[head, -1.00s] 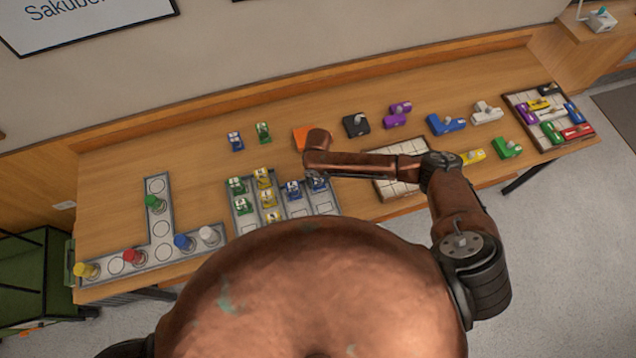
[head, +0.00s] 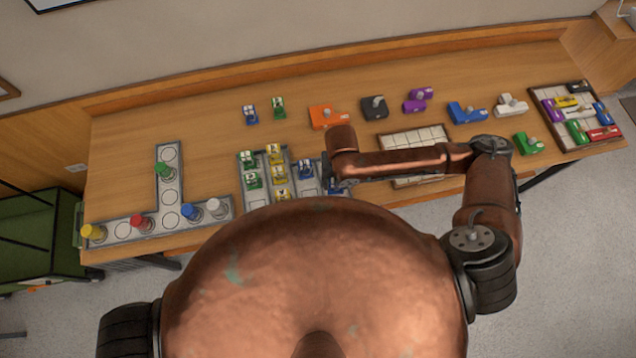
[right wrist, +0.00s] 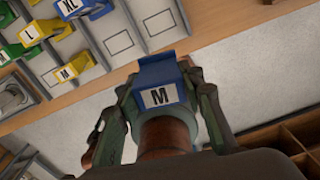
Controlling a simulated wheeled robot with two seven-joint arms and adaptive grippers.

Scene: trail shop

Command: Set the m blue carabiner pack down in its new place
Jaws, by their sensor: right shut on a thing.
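The m blue carabiner pack (right wrist: 160,72), blue with a white M label, is held between the fingers of my right gripper (right wrist: 160,98). The wrist view shows the pack in front of the sorting tray's near edge, with floor showing around the gripper. In the head view my right gripper (head: 340,186) is over the right end of the grey sorting tray (head: 243,192), and the pack is hard to make out there. Empty outlined compartments of the tray (right wrist: 122,42) lie just beyond the pack. My left gripper is not in view.
Yellow and green packs (head: 275,155) and a blue XL pack (right wrist: 75,8) stand in the tray. Two packs (head: 250,114) stand behind it. A T-shaped board with coloured pegs (head: 170,198) is at the left. A pale grid board (head: 415,140) is at the right.

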